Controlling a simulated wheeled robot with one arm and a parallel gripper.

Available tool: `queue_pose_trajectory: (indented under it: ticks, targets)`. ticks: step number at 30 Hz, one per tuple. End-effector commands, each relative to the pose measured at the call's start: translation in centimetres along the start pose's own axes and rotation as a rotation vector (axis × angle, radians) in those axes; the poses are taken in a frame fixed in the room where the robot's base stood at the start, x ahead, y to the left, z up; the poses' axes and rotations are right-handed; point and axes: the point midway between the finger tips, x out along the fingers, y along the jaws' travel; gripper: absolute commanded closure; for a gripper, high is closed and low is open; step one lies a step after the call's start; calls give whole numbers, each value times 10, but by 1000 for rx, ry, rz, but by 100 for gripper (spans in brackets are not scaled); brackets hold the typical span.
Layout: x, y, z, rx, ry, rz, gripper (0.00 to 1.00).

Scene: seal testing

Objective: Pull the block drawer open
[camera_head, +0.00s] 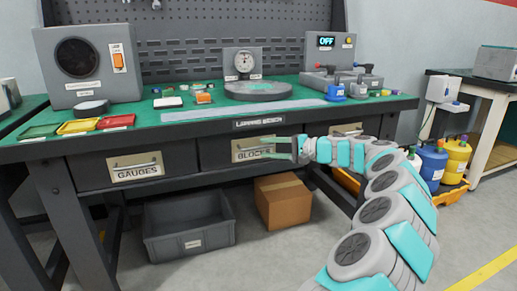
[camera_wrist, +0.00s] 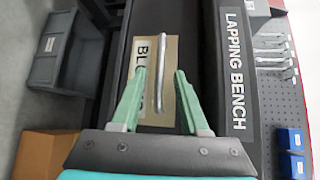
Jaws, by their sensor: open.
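The block drawer (camera_head: 220,152) is the middle dark drawer under the bench top, with a pale label reading BLOCKS and a bar handle. It looks shut, with its front in line with the GAUGES drawer. In the wrist view the handle (camera_wrist: 162,72) runs lengthwise between the two green fingers, in front of the label (camera_wrist: 153,104). My gripper (camera_head: 272,148) is in front of the right part of that label, fingers pointing at the drawer. In the wrist view my gripper (camera_wrist: 158,98) is open, with a finger on each side of the handle; contact is not visible.
The GAUGES drawer (camera_head: 95,170) is to the left; another drawer (camera_head: 346,129) is to the right, partly behind my arm. A grey bin (camera_head: 188,226) and a cardboard box (camera_head: 283,201) stand on the floor below. The bench edge (camera_head: 170,137) overhangs the drawers.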

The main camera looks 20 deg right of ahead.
Motion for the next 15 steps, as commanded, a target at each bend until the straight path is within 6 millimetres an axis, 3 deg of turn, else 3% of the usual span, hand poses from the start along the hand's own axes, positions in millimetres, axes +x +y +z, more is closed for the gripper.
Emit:
queue_pose_trajectory:
  ticks: [6,15]
  targets:
    - [32,1,0,0,1,1,56]
    - [38,0,0,0,2,0,56]
